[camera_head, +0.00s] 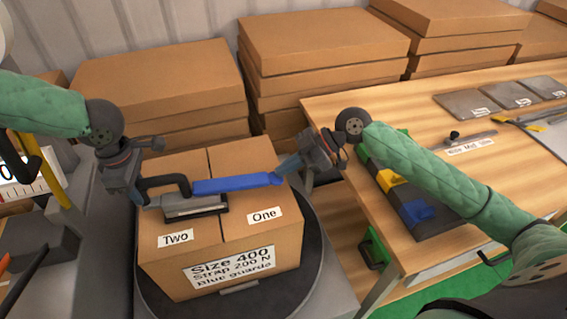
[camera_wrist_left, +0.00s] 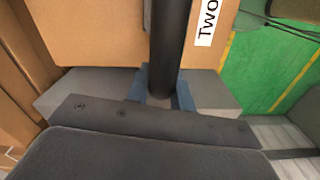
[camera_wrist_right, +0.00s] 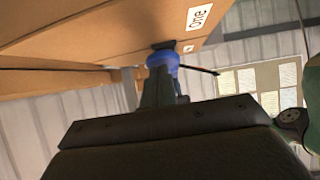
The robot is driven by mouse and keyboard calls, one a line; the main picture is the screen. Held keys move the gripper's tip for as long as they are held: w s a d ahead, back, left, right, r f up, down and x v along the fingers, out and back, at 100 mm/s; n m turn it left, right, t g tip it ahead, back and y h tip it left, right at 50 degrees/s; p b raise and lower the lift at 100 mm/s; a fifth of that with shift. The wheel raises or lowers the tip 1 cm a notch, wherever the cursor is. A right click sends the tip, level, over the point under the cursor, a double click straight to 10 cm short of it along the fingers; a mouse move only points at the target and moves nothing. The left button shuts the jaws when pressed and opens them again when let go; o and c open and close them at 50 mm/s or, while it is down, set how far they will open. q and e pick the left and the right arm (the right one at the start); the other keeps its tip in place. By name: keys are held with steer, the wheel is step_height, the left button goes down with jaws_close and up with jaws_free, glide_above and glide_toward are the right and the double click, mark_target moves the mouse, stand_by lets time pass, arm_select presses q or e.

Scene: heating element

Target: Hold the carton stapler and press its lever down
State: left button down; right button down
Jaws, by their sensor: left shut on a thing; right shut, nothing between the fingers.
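The carton stapler (camera_head: 195,206) has a grey and black body, a black handle and a long blue lever (camera_head: 235,184). It sits on top of the cardboard carton (camera_head: 240,235), with the lever reaching right over the "One" side. My left gripper (camera_head: 143,198) is shut on the black handle (camera_wrist_left: 170,45), which stands between its fingers in the left wrist view. My right gripper (camera_head: 282,172) is shut and empty, its fingertips at the lever's right end. The lever's blue end (camera_wrist_right: 162,58) shows just beyond the fingertips in the right wrist view; whether they touch is unclear.
The carton stands on a dark round turntable (camera_head: 318,260). A wooden workbench (camera_head: 350,105) at the right holds a dark tray (camera_head: 425,225) with yellow and blue parts. Stacked flat cartons (camera_head: 320,40) fill the back.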

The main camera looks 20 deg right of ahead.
arm_select(q)
steer(key=shift+a+f, duration=0.1)
steer(key=shift+f, duration=0.05)
arm_select(e)
steer(key=shift+f, duration=0.3)
arm_select(q)
steer(key=shift+a, duration=0.1)
arm_select(e)
steer(key=a+r+v, duration=0.1)
steer(key=r+v, duration=0.1)
steer(key=v, duration=1.1)
steer(key=shift+w+r, duration=0.1)
steer(key=shift+w, duration=0.05)
arm_select(q)
steer(key=c, duration=1.1)
jaws_free()
